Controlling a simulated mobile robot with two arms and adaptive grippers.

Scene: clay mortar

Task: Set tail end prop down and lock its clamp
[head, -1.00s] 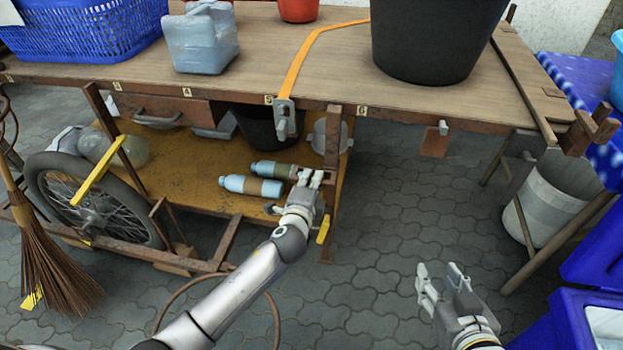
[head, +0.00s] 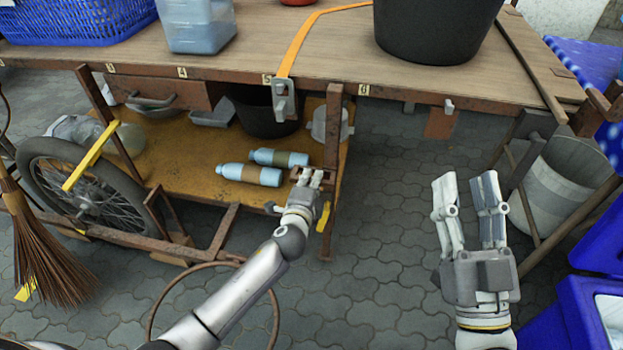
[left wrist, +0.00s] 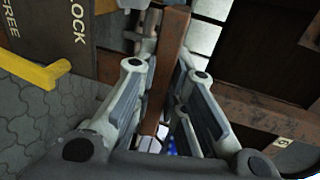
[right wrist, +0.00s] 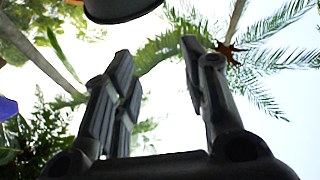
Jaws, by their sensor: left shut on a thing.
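The tail end prop (head: 331,133) appears to be the rusty brown post below the table's front edge. It hangs upright, with its lower end close to the paving; I cannot tell if it touches. My left gripper (head: 309,178) is shut on it at a short crosspiece; the left wrist view shows the brown bar (left wrist: 172,70) between the fingers. A yellow lever (head: 324,216), apparently the clamp's, is just below the gripper. In the left wrist view the lever (left wrist: 40,70) lies by a plate lettered LOCK and FREE; its setting is unclear. My right gripper (head: 466,185) is open and empty.
The wooden table (head: 300,50) carries a black tub (head: 435,30), a blue crate (head: 75,22) and a jug (head: 195,25). The lower shelf holds two bottles (head: 250,174). A wheel (head: 90,190) and broom (head: 40,240) stand left, a pale bucket (head: 560,190) right.

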